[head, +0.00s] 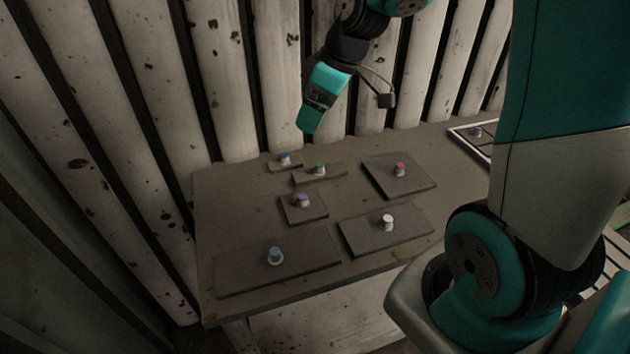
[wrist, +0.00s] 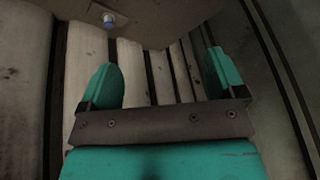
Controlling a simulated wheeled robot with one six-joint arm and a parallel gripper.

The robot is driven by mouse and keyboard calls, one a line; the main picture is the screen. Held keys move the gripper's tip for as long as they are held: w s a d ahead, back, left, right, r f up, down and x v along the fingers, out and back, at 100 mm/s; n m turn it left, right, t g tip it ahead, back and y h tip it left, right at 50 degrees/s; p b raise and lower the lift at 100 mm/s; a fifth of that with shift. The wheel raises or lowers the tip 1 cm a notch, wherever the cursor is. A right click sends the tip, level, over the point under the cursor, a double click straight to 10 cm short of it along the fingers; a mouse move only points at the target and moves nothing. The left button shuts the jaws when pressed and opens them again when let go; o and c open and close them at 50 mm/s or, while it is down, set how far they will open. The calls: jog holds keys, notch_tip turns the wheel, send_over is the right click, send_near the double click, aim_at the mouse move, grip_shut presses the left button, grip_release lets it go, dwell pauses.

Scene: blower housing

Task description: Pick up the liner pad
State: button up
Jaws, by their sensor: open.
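Several flat dark pads, each with a small coloured knob, lie on a brown table; I cannot tell which one is the liner pad. A large pad with a light-blue knob (head: 235,271) lies at the front left. A pad with a white knob (head: 405,233) and a pad with a red knob (head: 410,184) lie to the right. Smaller pads carry purple (head: 305,216), green (head: 335,174) and blue (head: 274,166) knobs. My gripper (head: 309,128) hangs above the table's back edge, clear of every pad. In the wrist view its fingers (wrist: 163,78) are apart and empty.
The brown table (head: 225,220) stands against a wall of pale upright slats (head: 225,80). A light-edged tray (head: 468,142) with a knobbed piece sits at the back right. A blue-topped knob (wrist: 108,19) shows at the top of the wrist view.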

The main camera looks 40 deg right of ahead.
send_near(321, 163)
jog(key=shift+t+h, duration=0.3)
jog(key=x, duration=0.1)
jog(key=p+x, duration=0.1)
jog(key=x, duration=0.2)
jog(key=shift+s+a+f+p, duration=0.2)
jog(key=shift+s+a+p, duration=0.1)
jog(key=shift+a, duration=0.1)
jog(key=shift+p+x, duration=1.1)
jog(key=shift+x, duration=1.9)
jog(key=shift+d, duration=0.1)
jog(key=c, duration=1)
jog(key=shift+c, duration=0.2)
